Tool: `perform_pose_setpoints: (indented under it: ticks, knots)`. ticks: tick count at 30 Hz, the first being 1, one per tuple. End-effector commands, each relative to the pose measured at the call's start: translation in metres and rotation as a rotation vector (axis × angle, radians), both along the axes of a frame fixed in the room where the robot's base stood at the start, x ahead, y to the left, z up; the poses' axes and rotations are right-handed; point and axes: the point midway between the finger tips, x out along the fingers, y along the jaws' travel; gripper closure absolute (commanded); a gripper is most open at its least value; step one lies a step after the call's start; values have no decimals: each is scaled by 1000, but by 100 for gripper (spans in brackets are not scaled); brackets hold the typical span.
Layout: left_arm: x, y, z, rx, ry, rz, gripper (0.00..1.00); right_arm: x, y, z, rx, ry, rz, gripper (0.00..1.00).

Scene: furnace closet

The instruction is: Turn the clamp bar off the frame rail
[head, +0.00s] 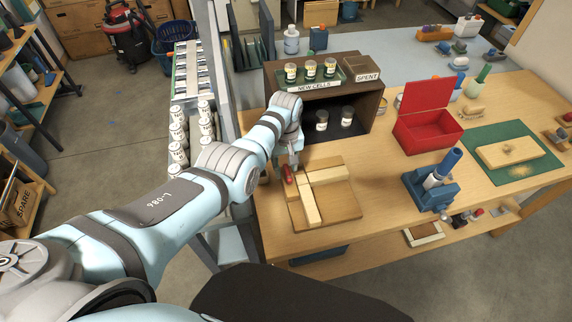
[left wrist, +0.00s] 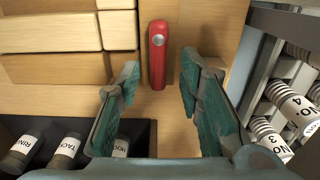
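The clamp bar is a short red bar (head: 288,174) with a round metal screw head, at the left edge of a wooden board (head: 342,206). In the left wrist view the red bar (left wrist: 157,68) stands lengthwise, parallel to a pale wooden rail (left wrist: 117,24), with a strip of bare wood between them. The pale rail (head: 307,200) also shows in the head view. My left gripper (head: 290,158) is over the board's far left corner. In the wrist view its fingers (left wrist: 159,76) are apart, one on each side of the bar's near end, with gaps showing. My right gripper is out of view.
A brown rack (head: 374,102) with cells stands just beyond the board. An open red box (head: 428,131) and a blue tool (head: 432,183) are to the right. A rack of white canisters (head: 180,135) stands off the bench's left edge. Bench space right of the board is bare.

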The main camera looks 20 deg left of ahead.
Motion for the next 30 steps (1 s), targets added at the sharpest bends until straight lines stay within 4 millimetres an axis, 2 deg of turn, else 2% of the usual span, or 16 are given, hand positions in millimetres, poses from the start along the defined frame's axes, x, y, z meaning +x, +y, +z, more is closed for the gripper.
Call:
perform_pose_setpoints:
  ticks: [5, 8, 11, 15, 20, 23, 30]
  knots:
    - [1, 0, 4, 0, -1, -1, 67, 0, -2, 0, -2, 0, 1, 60]
    - [2, 0, 16, -1, -4, 0, 67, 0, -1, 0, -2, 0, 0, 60]
    - [2, 0, 40, -1, -6, 0, 67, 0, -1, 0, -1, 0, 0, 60]
    - [2, 0, 82, 0, -5, 1, 67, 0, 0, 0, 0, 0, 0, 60]
    - [1, 1, 112, 0, -1, 1, 67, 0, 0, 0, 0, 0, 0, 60]
    - [1, 1, 119, 0, 0, 0, 67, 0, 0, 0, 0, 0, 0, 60]
    - [1, 1, 120, -1, 1, 0, 67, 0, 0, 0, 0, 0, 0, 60]
